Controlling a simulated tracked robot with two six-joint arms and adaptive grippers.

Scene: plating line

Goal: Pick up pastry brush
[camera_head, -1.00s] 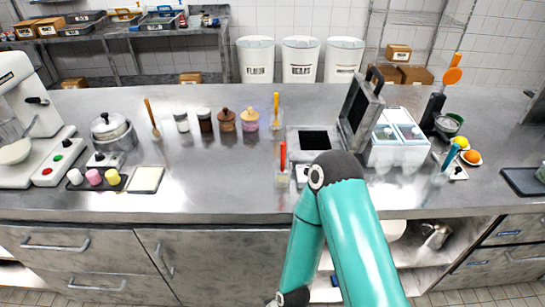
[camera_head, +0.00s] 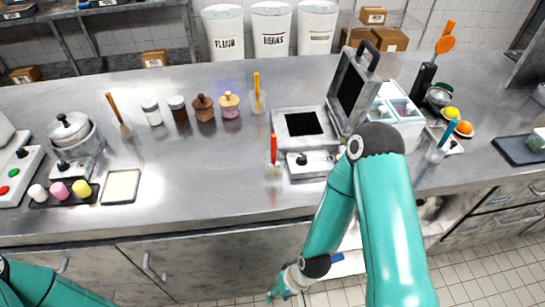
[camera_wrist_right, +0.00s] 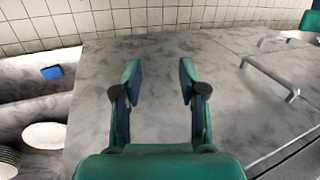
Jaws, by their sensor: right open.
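Several slim-handled tools stand in clear cups on the steel counter, and I cannot tell for certain which is the pastry brush. A red-handled tool (camera_head: 273,150) stands left of the press's front. A yellow-orange-handled tool (camera_head: 257,85) stands behind it, and a teal-handled tool (camera_head: 447,135) is at the right. A wooden-handled tool (camera_head: 115,108) with a pale end leans at the left. My right gripper (camera_head: 279,294) hangs low in front of the cabinets, below the counter top. In the right wrist view it is open and empty (camera_wrist_right: 159,78). My left gripper is out of frame.
An open press (camera_head: 300,125) with a raised lid and a white two-well container (camera_head: 395,110) stand right of centre. Lidded jars (camera_head: 204,107) line the back. A pot (camera_head: 70,132) is at the left. The middle front counter is clear. Drawer handles (camera_wrist_right: 272,78) project near the right gripper.

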